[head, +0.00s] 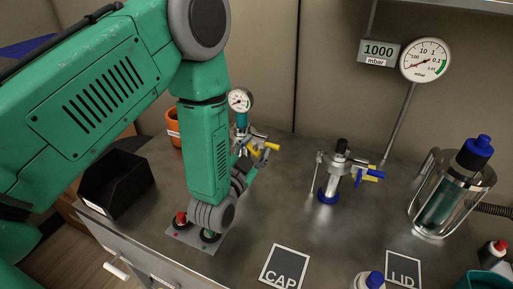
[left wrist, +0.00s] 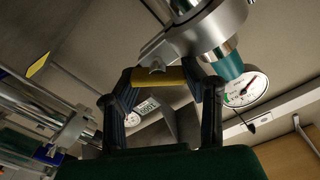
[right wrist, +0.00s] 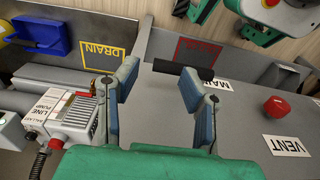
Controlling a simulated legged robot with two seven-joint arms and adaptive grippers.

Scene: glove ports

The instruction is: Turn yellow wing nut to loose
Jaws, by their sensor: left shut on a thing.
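The yellow wing nut (head: 266,147) is on a metal clamp below a small dial gauge (head: 240,101). In the left wrist view the yellow wing nut (left wrist: 171,76) lies crosswise between the two fingers of my left gripper (left wrist: 168,84), which is shut on it. In the head view my left gripper (head: 248,164) reaches the clamp from below left, and the arm hides part of the fitting. My right gripper (right wrist: 160,88) is open, with nothing clearly held between its fingers; it is outside the head view.
A second clamp with a blue handle (head: 372,174) stands to the right. A glass vessel with a blue cap (head: 480,146) is at far right. A black bin (head: 116,183) sits left. CAP (head: 284,268) and LID (head: 403,268) plates lie in front. Bench between them is clear.

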